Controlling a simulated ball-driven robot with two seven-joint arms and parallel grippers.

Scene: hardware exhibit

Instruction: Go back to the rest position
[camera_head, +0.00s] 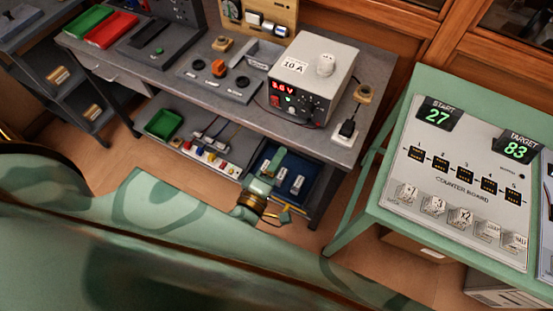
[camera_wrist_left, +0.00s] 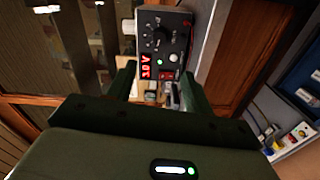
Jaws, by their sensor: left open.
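My left gripper (camera_head: 273,172) shows small in the head view, in front of the lower shelf of the grey workbench (camera_head: 235,112). It is below the bench top and apart from what lies on it. In the left wrist view its two dark green fingers (camera_wrist_left: 158,80) stand apart with nothing held between them. Beyond them is the power supply (camera_wrist_left: 165,42) with a red display; it also stands on the bench top in the head view (camera_head: 312,75). My right gripper is not in view.
A green table (camera_head: 345,225) with a counter board (camera_head: 465,195) stands at the right. Red (camera_head: 110,30) and green (camera_head: 88,20) trays sit at the bench's far left. The lower shelf holds a green tray (camera_head: 163,124) and a blue bin (camera_head: 262,160). Bare floor shows between bench and table.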

